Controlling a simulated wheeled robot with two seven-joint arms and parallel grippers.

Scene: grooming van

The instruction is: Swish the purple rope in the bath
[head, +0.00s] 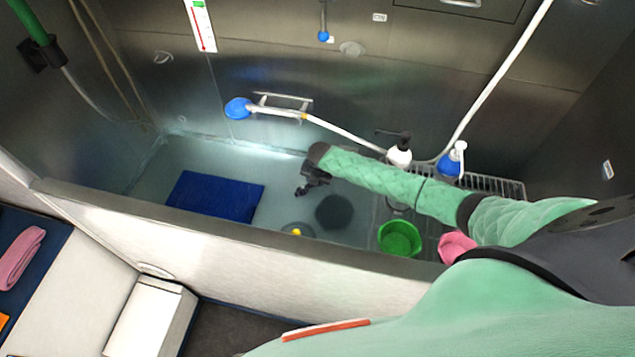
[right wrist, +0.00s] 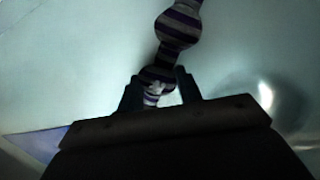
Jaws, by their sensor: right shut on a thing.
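The purple rope (right wrist: 178,27), striped purple, white and dark with knotted bulges, shows in the right wrist view. My right gripper (right wrist: 160,85) is shut on it, and the rope runs from between the fingers to the top of the picture. In the head view my right gripper (head: 307,188) hangs over the middle of the steel bath (head: 285,207); the rope cannot be made out there. I cannot tell how deep any water is or whether the rope touches the bottom. My left gripper is not in view.
A blue mat (head: 215,196) lies in the bath's left part. A green bowl (head: 400,238) and a pink item (head: 456,246) are at the right. A rack (head: 495,186) holds pump bottles. A blue shower head (head: 237,108) hangs on the back wall. The white front wall (head: 230,255) bounds the bath.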

